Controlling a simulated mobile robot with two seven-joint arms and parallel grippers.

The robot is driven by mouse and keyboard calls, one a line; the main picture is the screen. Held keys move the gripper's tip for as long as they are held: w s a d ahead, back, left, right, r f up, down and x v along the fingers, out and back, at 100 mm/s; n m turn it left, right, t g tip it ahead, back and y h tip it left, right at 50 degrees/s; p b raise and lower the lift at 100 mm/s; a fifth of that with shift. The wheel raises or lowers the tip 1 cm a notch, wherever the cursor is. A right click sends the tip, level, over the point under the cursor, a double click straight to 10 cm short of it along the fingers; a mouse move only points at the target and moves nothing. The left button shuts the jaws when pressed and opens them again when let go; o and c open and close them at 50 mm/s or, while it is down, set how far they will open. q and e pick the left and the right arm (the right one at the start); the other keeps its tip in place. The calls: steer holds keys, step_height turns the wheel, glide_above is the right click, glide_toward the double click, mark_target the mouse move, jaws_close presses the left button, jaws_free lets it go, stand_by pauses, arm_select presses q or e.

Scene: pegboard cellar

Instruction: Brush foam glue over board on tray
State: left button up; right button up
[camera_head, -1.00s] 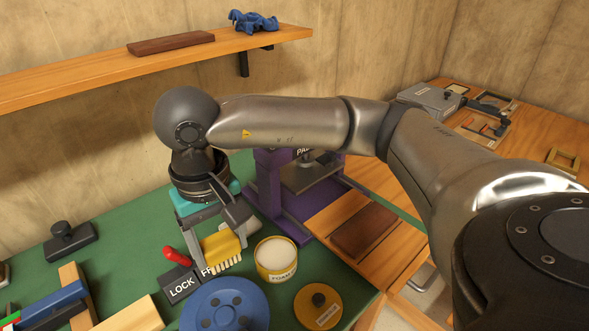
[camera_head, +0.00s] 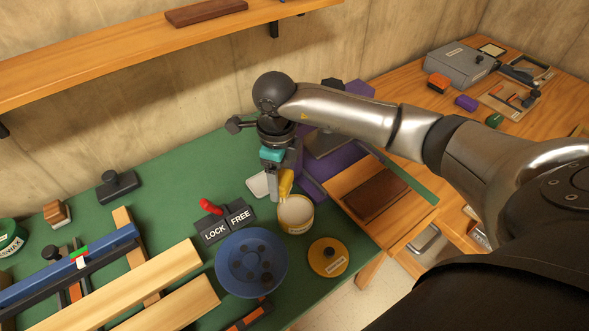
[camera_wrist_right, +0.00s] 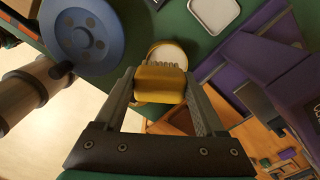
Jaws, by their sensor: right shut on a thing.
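My right gripper (camera_head: 280,190) is shut on a yellow brush (camera_wrist_right: 160,84), whose bristles point away from the wrist. The brush also shows edge-on in the head view (camera_head: 286,181). It is right at the open yellow glue pot (camera_head: 295,213), and its bristles overlap the pot's pale opening in the wrist view (camera_wrist_right: 168,53). I cannot tell whether they touch the glue. A dark brown board (camera_head: 375,192) lies flat on the wooden tray (camera_head: 404,222), right of the pot. My left gripper is out of view.
A yellow lid (camera_head: 328,256) and a blue round disc (camera_head: 251,263) lie in front of the pot. LOCK and FREE blocks (camera_head: 227,222) with a red lever stand left. A purple press (camera_head: 312,187) stands behind the pot, near my right arm.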

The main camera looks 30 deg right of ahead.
steer(key=m, duration=0.1)
steer(key=d+m+p, duration=0.1)
steer(key=m, duration=0.1)
steer(key=d+f+m, duration=0.1)
steer(key=m, duration=0.1)
steer(key=shift+s+d+f+p, duration=0.1)
steer(key=shift+s+d+p, duration=0.15)
steer(key=shift+p, duration=0.1)
steer(key=shift+s+d+f+m+b, duration=0.1)
steer(key=shift+f+m+b, duration=0.25)
steer(key=shift+f+b, duration=0.6)
steer(key=shift+w+d+f+m+b, duration=0.1)
steer(key=shift+f+m+b, duration=0.4)
steer(key=shift+f, duration=0.8)
steer(key=shift+s+d+f+m+b, duration=0.1)
steer(key=shift+f+m+b, duration=0.15)
steer(key=shift+f+b, duration=0.75)
steer(key=shift+f+b, duration=0.3)
steer(key=shift+f, duration=0.4)
steer(key=shift+r, duration=0.1)
step_height(320, 180, up, 7)
steer(key=p, duration=0.6)
